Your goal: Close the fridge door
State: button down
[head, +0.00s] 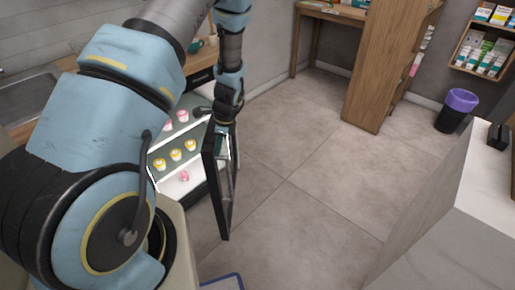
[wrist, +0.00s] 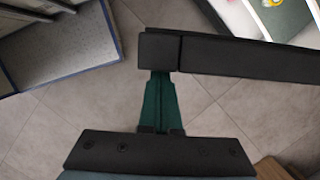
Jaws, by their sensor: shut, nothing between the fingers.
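The fridge (head: 160,175) stands under the counter, with pink and yellow tubs on its lit shelves. Its dark-framed door (head: 225,200) is open and juts out over the floor. In the wrist view the door (wrist: 250,58) shows as a black bar, with the fridge's inside (wrist: 285,15) at the top right. My gripper (head: 221,143) is at the upper part of the door. In the wrist view my gripper (wrist: 160,80) has its green fingers together and empty, their tips at the end of the black bar. I cannot tell whether they touch it. My arm hides part of the fridge.
Open tiled floor (head: 300,200) lies to the right of the door. A white-topped counter (head: 465,190) stands at the right. A wooden shelf unit (head: 385,70) and a dark bin with a purple liner (head: 457,108) are at the back. A sink (head: 30,95) is at the left.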

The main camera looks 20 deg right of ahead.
jog(key=w+a+m, duration=0.1)
jog(key=w+a, duration=0.3)
jog(key=a, duration=0.3)
jog(key=w+a+m+p, duration=0.1)
jog(key=w+a+m, duration=0.1)
jog(key=w+a, duration=0.2)
jog(key=w+a+m+t+p, duration=0.1)
jog(key=w+a, duration=0.4)
jog(key=a, duration=0.6)
jog(key=shift+m+h, duration=0.4)
jog(key=shift+m, duration=0.3)
